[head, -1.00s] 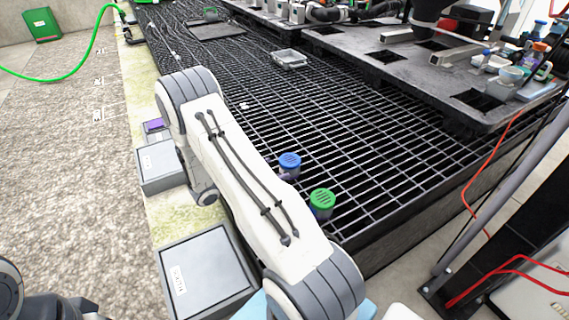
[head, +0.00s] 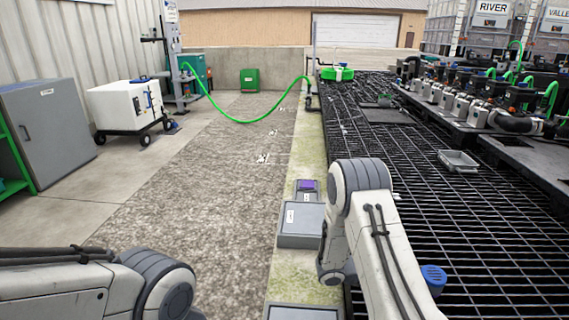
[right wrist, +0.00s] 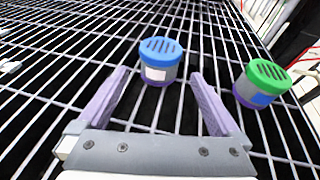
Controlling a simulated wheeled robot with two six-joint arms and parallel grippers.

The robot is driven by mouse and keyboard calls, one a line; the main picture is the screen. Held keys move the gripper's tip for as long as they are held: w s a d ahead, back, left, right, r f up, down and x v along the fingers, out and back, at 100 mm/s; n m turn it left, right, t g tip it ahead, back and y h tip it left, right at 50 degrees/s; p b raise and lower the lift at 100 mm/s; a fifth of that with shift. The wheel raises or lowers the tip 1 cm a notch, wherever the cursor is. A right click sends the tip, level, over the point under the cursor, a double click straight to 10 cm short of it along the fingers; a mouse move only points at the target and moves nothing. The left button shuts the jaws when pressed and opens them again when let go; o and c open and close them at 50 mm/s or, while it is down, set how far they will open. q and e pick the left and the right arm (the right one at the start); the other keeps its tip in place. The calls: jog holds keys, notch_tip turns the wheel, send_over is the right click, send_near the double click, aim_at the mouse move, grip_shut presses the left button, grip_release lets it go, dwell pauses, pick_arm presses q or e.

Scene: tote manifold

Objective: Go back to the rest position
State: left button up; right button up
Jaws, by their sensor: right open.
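My right gripper (right wrist: 160,74) is open and empty in the right wrist view, its two purple fingers apart above the black grating. A jar with a slotted blue lid (right wrist: 161,60) stands on the grating just beyond and between the fingertips; I cannot tell whether they touch it. Its lid also shows in the head view (head: 433,277), beside my right arm. A jar with a slotted green lid (right wrist: 263,84) stands to the right of the fingers. My left arm comes in at the lower left of the head view, but its gripper is out of frame.
The black grating (head: 470,235) holds a clear tray (head: 458,161) farther back. Grey boxes (head: 302,222) sit on the mossy ledge left of it. A green hose (head: 250,121) hangs across the back. Manifold equipment (head: 480,105) lines the right.

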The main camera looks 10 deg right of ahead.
aim_at(434, 274)
jog(key=b+x, duration=0.1)
jog(key=x, duration=0.7)
jog(key=shift+s+d+f+b, duration=0.1)
jog(key=shift+d+f+b, duration=0.2)
jog(key=shift+b, duration=0.1)
jog(key=r, duration=0.1)
jog(key=r+p, duration=0.1)
jog(key=r, duration=0.1)
jog(key=shift+d, duration=0.25)
jog(key=shift+r+p, duration=0.3)
jog(key=shift+r, duration=0.1)
